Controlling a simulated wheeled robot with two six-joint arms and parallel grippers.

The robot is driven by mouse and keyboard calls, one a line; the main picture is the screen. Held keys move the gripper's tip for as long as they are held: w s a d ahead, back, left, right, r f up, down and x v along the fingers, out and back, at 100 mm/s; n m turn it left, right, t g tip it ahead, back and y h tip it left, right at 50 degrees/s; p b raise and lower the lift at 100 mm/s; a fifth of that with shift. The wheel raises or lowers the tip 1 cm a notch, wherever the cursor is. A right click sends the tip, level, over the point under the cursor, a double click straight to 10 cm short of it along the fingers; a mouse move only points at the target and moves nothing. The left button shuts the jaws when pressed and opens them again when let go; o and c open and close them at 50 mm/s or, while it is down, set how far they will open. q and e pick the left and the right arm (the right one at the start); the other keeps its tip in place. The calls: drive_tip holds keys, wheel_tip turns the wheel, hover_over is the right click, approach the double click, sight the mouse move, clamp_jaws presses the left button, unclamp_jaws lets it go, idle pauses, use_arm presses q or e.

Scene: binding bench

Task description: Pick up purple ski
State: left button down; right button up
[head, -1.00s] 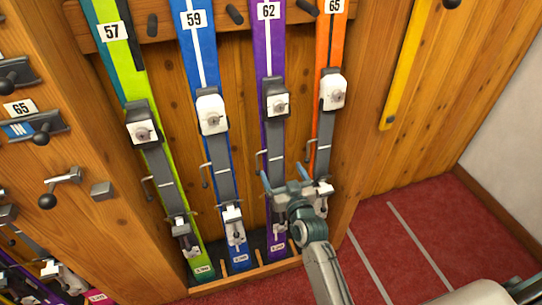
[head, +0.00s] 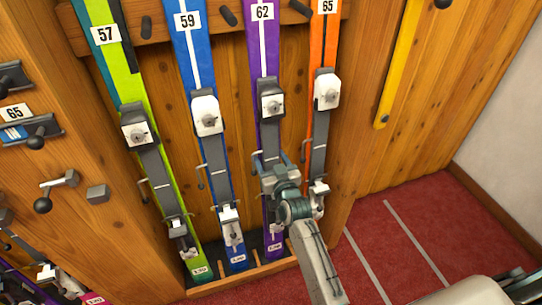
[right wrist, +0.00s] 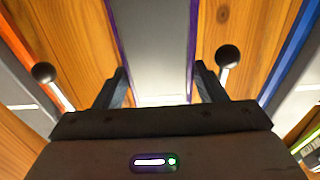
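The purple ski (head: 254,58) stands upright in the rack under the number 62, between a blue ski (head: 185,55) and an orange ski (head: 316,50). A grey binding with a white part is mounted on it. My right gripper (head: 275,164) is at the lower grey plate, below the binding's upper part, and hides some of the ski. In the right wrist view the gripper (right wrist: 161,76) is open, one finger on each side of the purple ski's grey plate (right wrist: 152,40), with gaps beside it. My left gripper is not in view.
A green ski (head: 118,75) stands at the left under number 57. Brake arms with black knobs (right wrist: 228,57) stick out near my fingers. Wooden dividers separate the ski tails. A yellow strip (head: 402,65) hangs at the right above red carpet (head: 430,230).

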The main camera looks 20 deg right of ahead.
clamp_jaws()
drive_tip(key=shift+r, duration=0.15)
drive_tip(key=shift+r, duration=0.15)
drive_tip(key=shift+r+p, duration=0.3)
drive_tip(key=shift+r, duration=0.35)
drive_tip(key=shift+w+r, duration=0.1)
drive_tip(key=shift+r, duration=0.65)
drive_tip(key=shift+r+p, duration=0.3)
approach(271, 152)
drive_tip(key=shift+s+a+r, duration=0.6)
drive_tip(key=shift+s+r, duration=0.05)
drive_tip(key=shift+s, duration=2.15)
use_arm(q)
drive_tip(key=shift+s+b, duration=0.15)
drive_tip(key=shift+b, duration=0.3)
